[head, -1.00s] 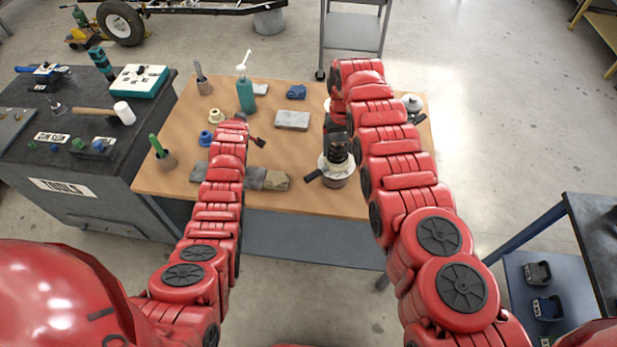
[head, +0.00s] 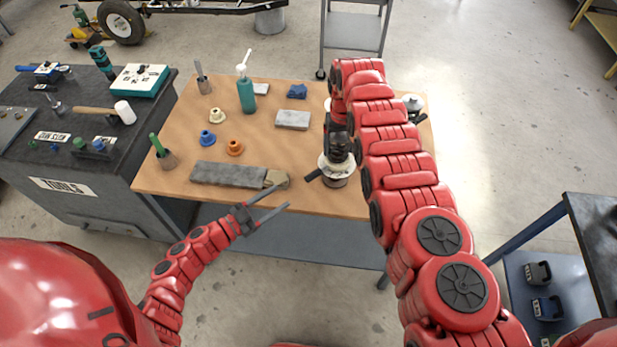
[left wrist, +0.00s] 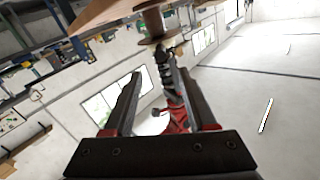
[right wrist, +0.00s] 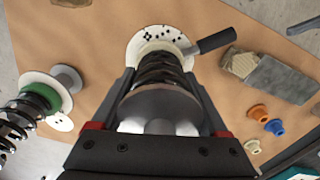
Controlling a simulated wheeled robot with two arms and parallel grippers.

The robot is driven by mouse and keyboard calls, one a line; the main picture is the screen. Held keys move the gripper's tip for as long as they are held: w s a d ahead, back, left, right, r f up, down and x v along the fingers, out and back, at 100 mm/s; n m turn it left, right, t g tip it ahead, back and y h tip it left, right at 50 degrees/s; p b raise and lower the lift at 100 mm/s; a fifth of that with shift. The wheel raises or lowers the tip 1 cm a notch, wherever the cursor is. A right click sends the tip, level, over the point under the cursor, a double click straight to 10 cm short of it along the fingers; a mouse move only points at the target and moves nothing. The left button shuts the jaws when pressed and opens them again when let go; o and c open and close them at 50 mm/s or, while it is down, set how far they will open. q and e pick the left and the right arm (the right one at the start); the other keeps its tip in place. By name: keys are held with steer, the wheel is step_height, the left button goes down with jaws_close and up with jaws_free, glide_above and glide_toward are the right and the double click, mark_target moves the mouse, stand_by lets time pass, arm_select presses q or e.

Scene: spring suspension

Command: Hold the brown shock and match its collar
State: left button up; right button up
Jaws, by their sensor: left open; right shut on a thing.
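The shock (right wrist: 158,66) in the right wrist view has a dark coil spring and a brownish grey disc near the camera. My right gripper (right wrist: 160,78) is shut on it. Its far end meets a round white plate with a dark handle. In the head view the shock (head: 337,150) looks upright at the table's front. A cream collar (head: 217,115), a blue collar (head: 207,137) and an orange collar (head: 234,147) lie loose on the left half. My left gripper (head: 283,197) is open and empty at the front table edge.
A grey pad (head: 228,174) with a tan block (head: 277,179) lies near the front edge, by my left fingers. A teal bottle (head: 246,95) and a pale block (head: 292,120) stand further back. Another shock with a green ring (right wrist: 40,92) shows in the right wrist view.

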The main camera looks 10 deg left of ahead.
mark_target(306, 180)
arm_select(q)
steer(key=x, duration=1.1)
steer(key=shift+w+d, duration=0.2)
steer(key=shift+d, duration=0.05)
jaws_close()
stand_by(0.9)
